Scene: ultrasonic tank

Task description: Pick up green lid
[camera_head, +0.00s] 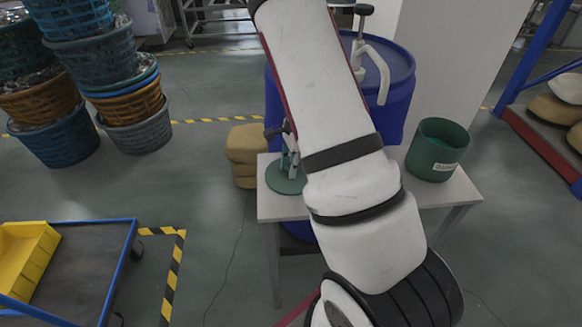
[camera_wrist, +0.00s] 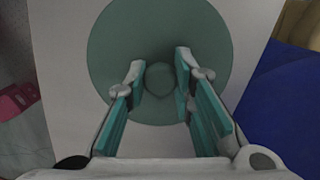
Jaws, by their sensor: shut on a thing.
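The green lid (camera_head: 284,181) is a flat round disc at the left end of the small white table in the head view. In the wrist view the lid (camera_wrist: 118,48) fills the upper middle, with its round knob (camera_wrist: 159,79) near the centre. My gripper (camera_wrist: 159,68) is above the lid with one finger on each side of the knob, shut on it. In the head view my gripper (camera_head: 291,160) is partly hidden behind my arm. I cannot tell whether the lid rests on the table or is slightly raised.
The white table (camera_head: 440,190) also bears a green labelled bin (camera_head: 436,151) at its right. A blue drum (camera_head: 398,75) with a pump stands behind it. Tan sacks (camera_head: 243,155) lie left of the table. Stacked baskets (camera_head: 140,100) and a blue-framed cart (camera_head: 90,265) stand farther left.

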